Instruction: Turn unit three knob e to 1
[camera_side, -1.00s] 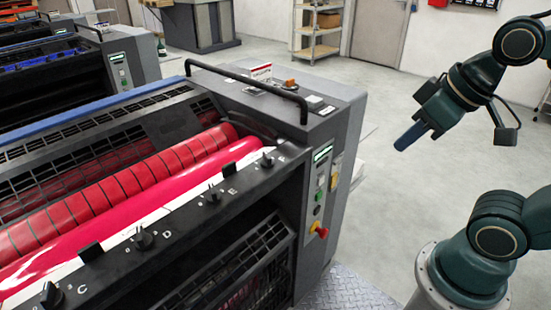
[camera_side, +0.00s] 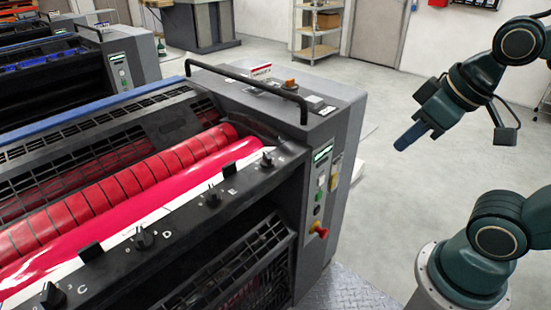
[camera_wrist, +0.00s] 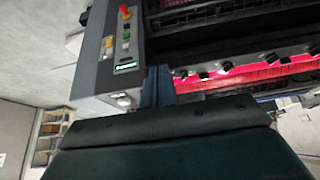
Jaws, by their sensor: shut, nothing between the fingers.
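The near ink unit has a dark rail with a row of black knobs. The knob beside the letter E (camera_side: 211,197) stands on this rail in the side view; its scale and pointer are too small to read. The D knob (camera_side: 142,239) and C knob (camera_side: 50,293) lie nearer the camera, and another knob (camera_side: 267,160) lies beyond E. My gripper (camera_side: 405,139) is shut and empty, in the air to the right of the unit, well apart from the knobs. In the wrist view the closed blue fingers (camera_wrist: 156,85) show before the unit's end panel, with several knobs to their right.
A black handrail (camera_side: 250,80) arches over the unit's end. The end panel carries buttons and a red knob (camera_side: 320,230). Red rollers (camera_side: 130,190) lie behind the knob rail. Other units stand at the back left. The floor between unit and arm is clear.

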